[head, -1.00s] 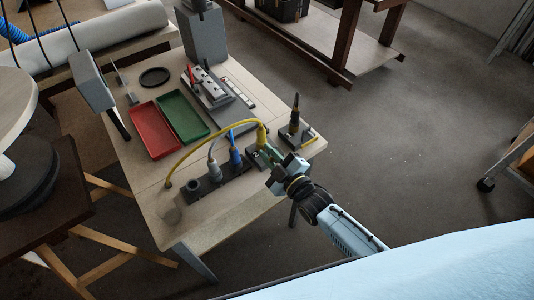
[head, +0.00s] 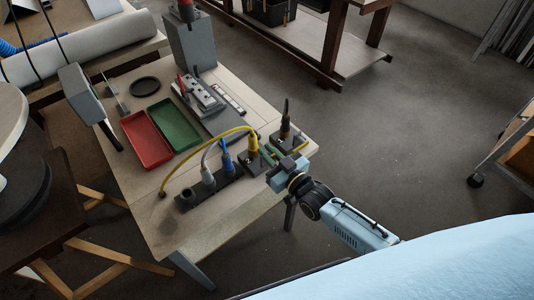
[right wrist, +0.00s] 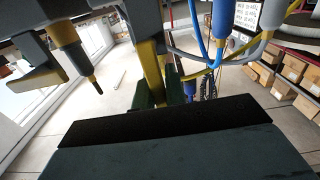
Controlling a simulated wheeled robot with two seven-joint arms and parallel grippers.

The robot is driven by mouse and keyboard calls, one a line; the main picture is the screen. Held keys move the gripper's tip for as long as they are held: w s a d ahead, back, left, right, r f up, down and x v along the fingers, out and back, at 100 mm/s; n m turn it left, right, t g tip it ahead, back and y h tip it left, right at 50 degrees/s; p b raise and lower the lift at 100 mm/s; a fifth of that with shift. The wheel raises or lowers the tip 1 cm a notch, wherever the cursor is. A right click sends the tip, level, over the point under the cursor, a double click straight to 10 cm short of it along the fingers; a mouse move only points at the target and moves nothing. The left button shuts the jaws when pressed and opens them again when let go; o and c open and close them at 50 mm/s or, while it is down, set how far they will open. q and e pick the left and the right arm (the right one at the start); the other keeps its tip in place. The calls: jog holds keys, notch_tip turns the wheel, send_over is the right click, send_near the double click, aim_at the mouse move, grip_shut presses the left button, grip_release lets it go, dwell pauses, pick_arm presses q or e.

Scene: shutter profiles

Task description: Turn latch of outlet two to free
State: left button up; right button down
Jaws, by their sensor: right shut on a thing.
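The dark outlet strip (head: 183,198) lies along the table's near edge. It carries a grey plug (head: 207,174), a blue plug (head: 226,160) and, at its right end, a yellow plug (head: 252,143). A green latch part (head: 269,155) shows beside the yellow plug. My right gripper (head: 276,163) is there, shut on a latch mostly hidden by its jaws. In the right wrist view a yellow bar (right wrist: 151,70) stands between dark green pieces, with the blue plug (right wrist: 221,18) to its right. The latch's exact angle is unclear. My left gripper is not in view.
A separate dark block (head: 283,142) with an upright plug (head: 287,112) stands just beyond the gripper. Red (head: 145,163) and green (head: 198,136) trays lie further left. A yellow cable (head: 203,142) arches over the strip.

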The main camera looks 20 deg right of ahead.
jog(key=shift+d+f, duration=0.1)
dwell(0.4)
jog(key=c, duration=1.4)
grip_release()
jog(key=shift+c, duration=0.2)
jog(key=v, duration=1.3)
jog(key=shift+s, duration=0.2)
